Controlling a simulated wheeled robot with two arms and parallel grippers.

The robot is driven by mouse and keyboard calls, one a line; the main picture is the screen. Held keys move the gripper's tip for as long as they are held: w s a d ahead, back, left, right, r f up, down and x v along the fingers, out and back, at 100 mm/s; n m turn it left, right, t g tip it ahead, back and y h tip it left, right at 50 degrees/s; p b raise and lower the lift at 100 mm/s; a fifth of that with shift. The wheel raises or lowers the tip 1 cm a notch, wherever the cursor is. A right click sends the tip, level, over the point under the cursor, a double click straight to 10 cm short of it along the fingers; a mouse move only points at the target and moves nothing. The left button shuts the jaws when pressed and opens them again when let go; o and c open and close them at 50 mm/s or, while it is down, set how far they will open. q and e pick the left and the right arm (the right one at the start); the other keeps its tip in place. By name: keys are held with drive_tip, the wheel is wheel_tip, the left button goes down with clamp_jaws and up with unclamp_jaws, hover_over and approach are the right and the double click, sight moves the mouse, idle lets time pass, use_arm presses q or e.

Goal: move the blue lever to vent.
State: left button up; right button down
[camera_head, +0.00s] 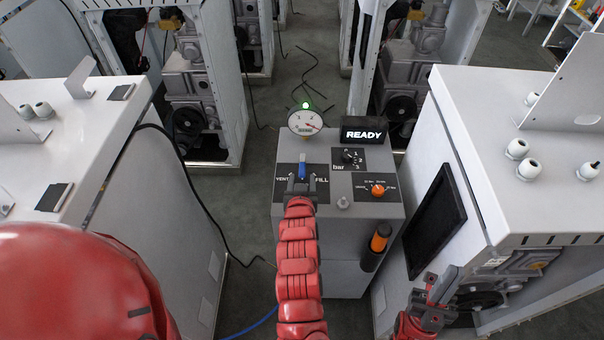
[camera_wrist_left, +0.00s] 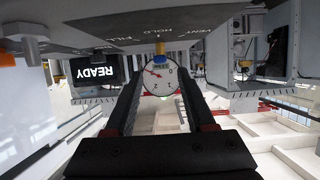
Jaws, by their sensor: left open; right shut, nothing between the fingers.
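The blue lever (camera_head: 302,169) stands on a dark plate on top of the grey dispenser, between the printed words VENT on the left and FILL on the right. It points roughly straight away from me, towards neither word. My left gripper (camera_head: 301,183) is open at the near side of the lever, with its fingertips close around it; I cannot tell if they touch it. In the left wrist view, the open fingers (camera_wrist_left: 158,98) frame the round gauge (camera_wrist_left: 158,80). My right gripper (camera_head: 445,283) is shut and empty, low at the right, away from the lever.
The dispenser (camera_head: 342,225) also carries a READY display (camera_head: 364,132), a black knob (camera_head: 348,156), an orange knob (camera_head: 378,190) and a lit green lamp (camera_head: 306,105). White cabinets stand close on both sides. A black screen (camera_head: 436,220) is on the right cabinet.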

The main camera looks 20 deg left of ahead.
sight(302, 170)
use_arm(q)
drive_tip(key=shift+x, duration=1.9)
drive_tip(key=shift+a, duration=0.1)
clamp_jaws()
